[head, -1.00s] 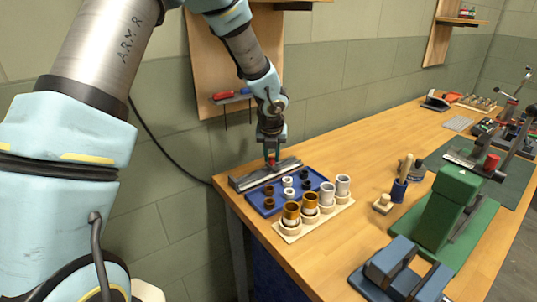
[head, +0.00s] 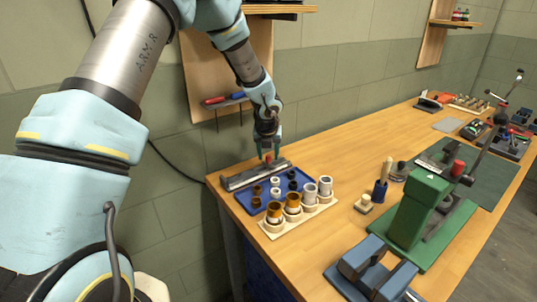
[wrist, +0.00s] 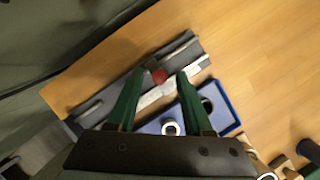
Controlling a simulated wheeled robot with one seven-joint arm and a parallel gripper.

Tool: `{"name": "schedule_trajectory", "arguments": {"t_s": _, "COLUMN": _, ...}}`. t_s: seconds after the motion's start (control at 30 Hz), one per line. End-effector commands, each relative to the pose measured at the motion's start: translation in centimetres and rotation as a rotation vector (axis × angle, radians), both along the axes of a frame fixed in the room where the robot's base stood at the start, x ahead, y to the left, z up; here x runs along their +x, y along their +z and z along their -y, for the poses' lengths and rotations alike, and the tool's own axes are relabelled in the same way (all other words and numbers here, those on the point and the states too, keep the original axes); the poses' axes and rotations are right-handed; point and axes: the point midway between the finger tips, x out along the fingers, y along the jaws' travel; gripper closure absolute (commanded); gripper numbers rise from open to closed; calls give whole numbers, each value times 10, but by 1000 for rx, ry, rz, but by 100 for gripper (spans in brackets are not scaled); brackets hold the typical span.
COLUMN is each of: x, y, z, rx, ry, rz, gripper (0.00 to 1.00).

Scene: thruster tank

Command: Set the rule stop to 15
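The rule (head: 240,180) is a long grey bar with a pale metal strip, lying at the back left end of the wooden bench. It also shows in the wrist view (wrist: 90,106). Its stop has a red knob (wrist: 159,76), seen in the head view too (head: 267,157). My gripper (head: 268,155) points down over the rule, its green fingers spread apart. In the wrist view my gripper (wrist: 161,73) has its fingertips on either side of the red knob, with gaps visible. Scale marks are too small to read, so the stop's setting cannot be told.
A blue tray (head: 246,203) with dark and pale rings lies just in front of the rule. A wooden rack (head: 271,233) with orange and silver cylinders stands before it. A green press (head: 417,215) and blue-grey block (head: 370,265) are further right. The wall is close behind.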

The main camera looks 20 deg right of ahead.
Motion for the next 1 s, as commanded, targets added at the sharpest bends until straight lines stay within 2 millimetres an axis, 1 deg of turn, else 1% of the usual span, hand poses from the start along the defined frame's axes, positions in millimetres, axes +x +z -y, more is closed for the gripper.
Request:
{"name": "schedule_trajectory", "arguments": {"t_s": 0.27, "x": 0, "y": 1, "z": 0, "rx": 0, "ry": 0, "rz": 0, "gripper": 46}}
{"name": "schedule_trajectory", "arguments": {"t_s": 0.37, "x": -2, "y": 7, "z": -1, "rx": -1, "ry": 1, "rz": 2, "gripper": 46}}
{"name": "schedule_trajectory", "arguments": {"t_s": 0.47, "x": -6, "y": 19, "z": -4, "rx": -2, "ry": 1, "rz": 1, "gripper": 46}}
{"name": "schedule_trajectory", "arguments": {"t_s": 0.7, "x": -22, "y": 64, "z": -13, "rx": -2, "ry": 2, "rz": 2, "gripper": 46}}
{"name": "schedule_trajectory", "arguments": {"t_s": 0.8, "x": -28, "y": 79, "z": -16, "rx": -2, "ry": 1, "rz": 2, "gripper": 46}}
{"name": "schedule_trajectory", "arguments": {"t_s": 0.9, "x": -33, "y": 91, "z": -18, "rx": -2, "ry": 2, "rz": 1, "gripper": 46}}
{"name": "schedule_trajectory", "arguments": {"t_s": 1.0, "x": -36, "y": 97, "z": -19, "rx": 0, "ry": 1, "rz": 0, "gripper": 46}}
